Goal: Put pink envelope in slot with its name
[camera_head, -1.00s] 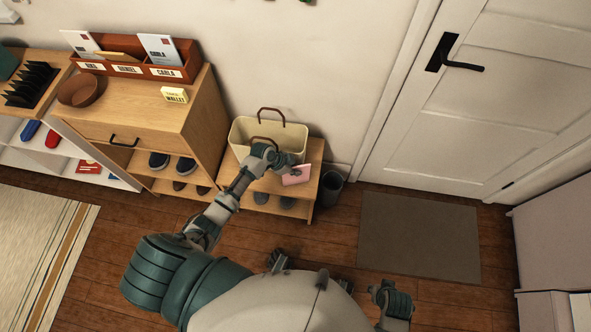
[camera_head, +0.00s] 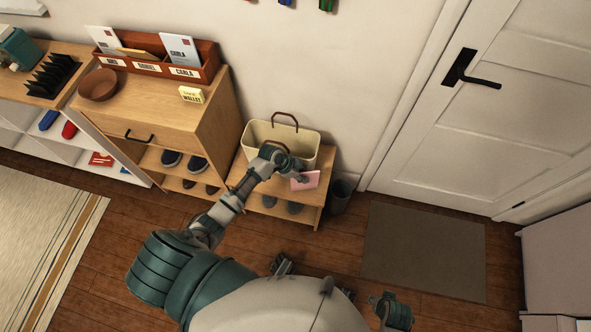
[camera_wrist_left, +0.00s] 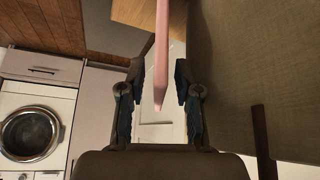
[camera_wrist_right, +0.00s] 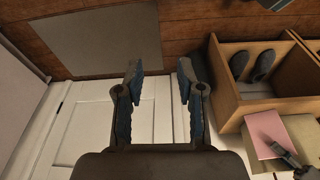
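The pink envelope (camera_head: 306,181) is at the front of the cream bag, over the low shoe bench. In the left wrist view the envelope (camera_wrist_left: 161,50) shows edge-on as a thin strip. My left gripper (camera_head: 297,174) is at it, with its fingers apart on both sides of the strip and small gaps showing. Any name on the envelope cannot be read. The red-brown letter holder (camera_head: 130,66) stands on the cabinet at the upper left, with name labels on its front; the right one reads CARLA. My right gripper (camera_wrist_right: 160,85) is open and empty, low at the right.
The cream bag (camera_head: 262,133) with brown handles stands on the shoe bench (camera_head: 246,199). A brown bowl (camera_head: 97,85) and a wallet sign (camera_head: 191,95) are on the cabinet top. A dark bin (camera_head: 340,194) stands beside the bench. A grey mat (camera_head: 425,250) lies before the door.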

